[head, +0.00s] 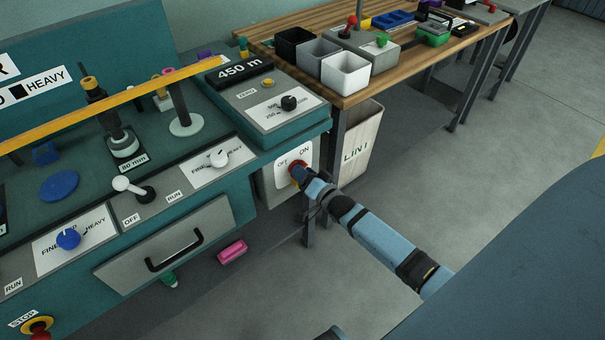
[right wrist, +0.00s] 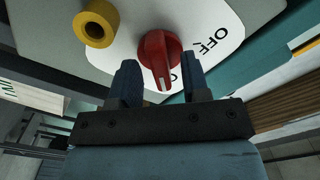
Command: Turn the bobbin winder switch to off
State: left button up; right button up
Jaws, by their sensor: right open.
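A red rotary switch (head: 296,170) sits on a white plate marked OFF and ON, on the end of the teal machine. In the right wrist view the red knob (right wrist: 158,58) has a white pointer line aimed down between my fingers, at a partly hidden label beginning with O, away from the OFF mark. My right gripper (right wrist: 160,82) is open, with one finger on each side of the knob's lower part. I cannot tell whether the fingers touch it. In the head view the gripper (head: 305,179) partly covers the knob. My left gripper is not in view.
A yellow ring-shaped part (right wrist: 96,24) stands out beside the knob. A white lever (head: 133,188) marked OFF and RUN, a grey drawer (head: 170,245) and a STOP button (head: 38,327) are at left. A wooden table (head: 345,98) with bins stands behind.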

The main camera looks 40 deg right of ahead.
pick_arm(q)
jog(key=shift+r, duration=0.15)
pick_arm(e)
jog(key=shift+w, duration=0.25)
grip_shut()
